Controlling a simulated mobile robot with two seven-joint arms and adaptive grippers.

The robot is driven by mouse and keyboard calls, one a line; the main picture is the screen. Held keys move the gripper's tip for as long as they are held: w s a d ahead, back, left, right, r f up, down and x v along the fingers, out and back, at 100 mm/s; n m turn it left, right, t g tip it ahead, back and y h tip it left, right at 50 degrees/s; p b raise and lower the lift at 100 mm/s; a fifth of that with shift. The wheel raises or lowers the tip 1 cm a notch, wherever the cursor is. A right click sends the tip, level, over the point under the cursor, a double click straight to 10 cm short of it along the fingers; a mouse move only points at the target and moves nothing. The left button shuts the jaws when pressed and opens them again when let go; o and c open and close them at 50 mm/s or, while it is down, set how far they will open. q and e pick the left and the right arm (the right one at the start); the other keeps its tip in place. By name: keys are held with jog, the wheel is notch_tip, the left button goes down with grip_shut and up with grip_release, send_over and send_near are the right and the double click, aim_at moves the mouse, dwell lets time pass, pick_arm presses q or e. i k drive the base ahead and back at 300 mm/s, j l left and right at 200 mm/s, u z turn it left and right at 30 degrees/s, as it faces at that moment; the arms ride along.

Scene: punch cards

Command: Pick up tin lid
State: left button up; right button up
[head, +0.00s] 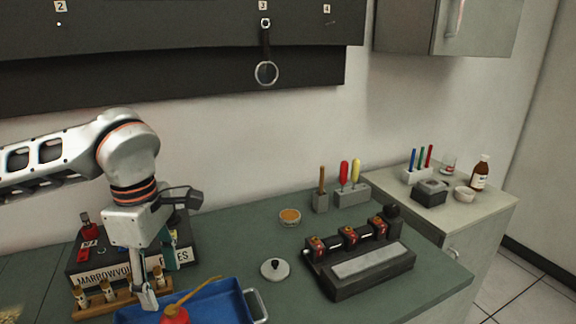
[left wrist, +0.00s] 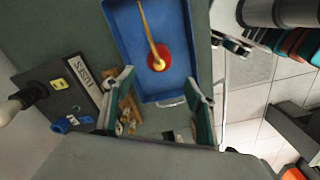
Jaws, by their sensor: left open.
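A round pale lid with a dark knob (head: 275,268), which looks like the tin lid, lies on the green bench right of the blue tray. An open round tin (head: 290,217) with orange-brown contents stands behind it. My left gripper (head: 157,278) is open and empty, pointing down over the left end of the blue tray and the wooden rack, well left of the lid. In the left wrist view its two fingers (left wrist: 160,112) are wide apart, with nothing between them in contact. I cannot make out the lid in that view. My right gripper is not in view.
The blue tray (head: 225,297) holds a red round thing (head: 176,317) with a wooden-handled tool. A wooden rack (head: 95,311) and a dark labelled box (head: 82,262) stand at left. A black device (head: 345,288) stands right of the lid. Bench around the lid is clear.

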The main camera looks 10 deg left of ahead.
aim_at(274, 269)
jog(key=k, duration=1)
